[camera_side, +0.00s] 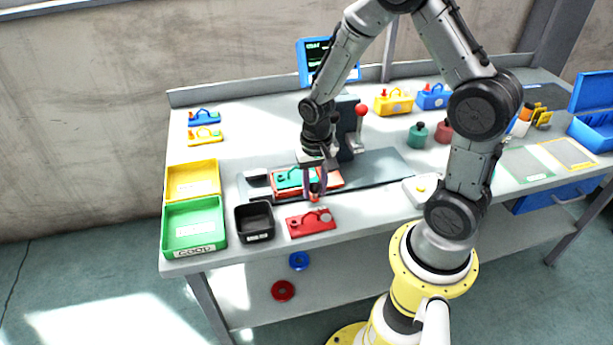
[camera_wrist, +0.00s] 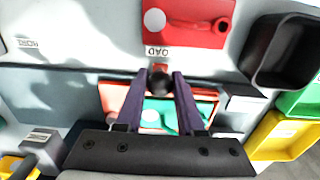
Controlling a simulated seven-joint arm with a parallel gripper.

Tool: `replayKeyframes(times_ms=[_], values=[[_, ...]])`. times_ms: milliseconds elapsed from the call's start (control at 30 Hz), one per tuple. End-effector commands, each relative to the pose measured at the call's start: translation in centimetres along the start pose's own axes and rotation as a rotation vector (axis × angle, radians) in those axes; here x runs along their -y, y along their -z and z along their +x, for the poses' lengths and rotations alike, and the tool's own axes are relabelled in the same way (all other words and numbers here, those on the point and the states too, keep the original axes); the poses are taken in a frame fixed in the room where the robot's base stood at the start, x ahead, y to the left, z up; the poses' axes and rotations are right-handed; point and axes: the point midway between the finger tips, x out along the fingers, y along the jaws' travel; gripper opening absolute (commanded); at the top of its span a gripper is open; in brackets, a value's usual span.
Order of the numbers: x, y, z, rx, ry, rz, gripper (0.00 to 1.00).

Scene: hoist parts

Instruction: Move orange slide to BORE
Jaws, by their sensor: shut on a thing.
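The orange slide (camera_side: 334,180) sits on the dark rail (camera_side: 385,166) and carries a teal part (camera_side: 289,178). In the wrist view the slide (camera_wrist: 114,98) and the teal part (camera_wrist: 160,115) lie partly behind my fingers. My gripper (camera_side: 317,188) is low at the slide's front edge. In the wrist view my gripper (camera_wrist: 160,86) is shut on the slide's dark round knob (camera_wrist: 160,82). A LOAD label (camera_wrist: 165,52) is right beside the knob. The BORE label (camera_wrist: 28,44) lies farther along the rail, at the left of the wrist view.
A red part (camera_side: 311,222) lies in front of the slide, with a black bin (camera_side: 254,222) to its left. Green (camera_side: 195,226) and yellow (camera_side: 193,181) trays stand farther left. A machine with a red-knobbed lever (camera_side: 361,111) stands behind the rail. The rail right of the slide looks clear.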

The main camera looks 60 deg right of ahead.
Motion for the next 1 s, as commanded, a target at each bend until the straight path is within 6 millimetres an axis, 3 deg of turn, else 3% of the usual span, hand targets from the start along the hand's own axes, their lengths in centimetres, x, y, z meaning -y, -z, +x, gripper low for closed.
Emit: replayKeyframes(times_ms=[167,1000], values=[[-0.5,0.0,0.0,0.000,0.000,0.003,0.06],[-11.8,0.0,-0.1,-0.002,0.000,0.006,0.06]])
